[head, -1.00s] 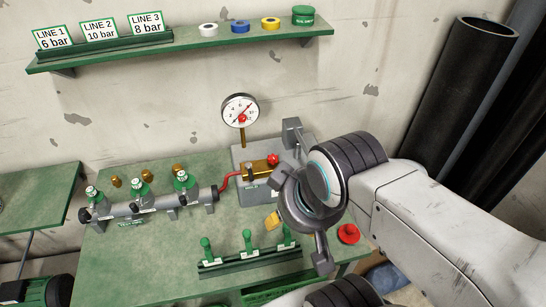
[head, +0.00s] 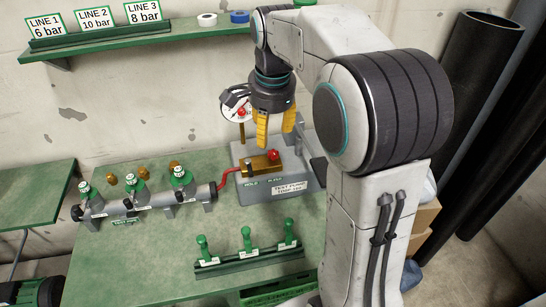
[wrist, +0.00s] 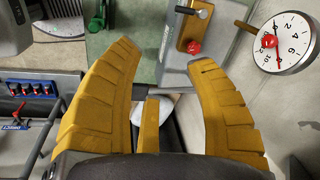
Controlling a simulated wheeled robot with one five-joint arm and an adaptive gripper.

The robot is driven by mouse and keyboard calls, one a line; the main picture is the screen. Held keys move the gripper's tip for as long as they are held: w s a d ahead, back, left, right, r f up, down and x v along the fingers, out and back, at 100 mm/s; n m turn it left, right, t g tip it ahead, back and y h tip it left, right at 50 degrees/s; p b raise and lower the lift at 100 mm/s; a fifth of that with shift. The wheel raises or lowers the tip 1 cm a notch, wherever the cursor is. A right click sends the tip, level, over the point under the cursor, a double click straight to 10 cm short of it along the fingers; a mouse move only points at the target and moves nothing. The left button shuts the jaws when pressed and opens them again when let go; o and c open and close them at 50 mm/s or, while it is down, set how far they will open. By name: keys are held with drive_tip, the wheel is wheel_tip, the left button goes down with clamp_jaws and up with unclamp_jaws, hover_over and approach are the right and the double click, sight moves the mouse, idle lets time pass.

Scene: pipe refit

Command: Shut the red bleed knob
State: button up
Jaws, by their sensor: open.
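The red bleed knob (head: 274,155) sits on top of a brass block (head: 262,166) on the grey test pump (head: 255,195), near a label that seems to read BLEED. In the wrist view the red knob (wrist: 194,47) shows just beyond the right fingertip. A round gauge (head: 234,106) stands behind the block; its needle shows in the wrist view (wrist: 278,50). My gripper (head: 276,138) points down with yellow fingers apart, above and close to the brass block. It is open and empty, and I cannot tell the exact gap to the knob.
A pipe manifold (head: 150,202) with several green-capped valves lies left of the pump. A rack with green handles (head: 250,256) stands in front. A shelf (head: 180,42) with line signs runs along the wall behind. My arm covers the right side of the bench.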

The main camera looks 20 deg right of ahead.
drive_tip(key=w+d+f+m+g+b, duration=0.1)
drive_tip(key=w+d+f+m+b, duration=0.15)
drive_tip(key=w+f+m, duration=0.45)
drive_tip(key=m+g, duration=0.1)
drive_tip(key=m, duration=0.3)
hover_over(273, 152)
drive_tip(key=f, duration=0.6)
drive_tip(key=shift+s+a, duration=0.1)
drive_tip(key=shift+s, duration=0.1)
drive_tip(key=shift+w+f+b, duration=0.1)
drive_tip(key=shift+f+b, duration=0.25)
drive_tip(key=shift+f, duration=3.65)
drive_tip(key=shift+c, duration=0.3)
clamp_jaws()
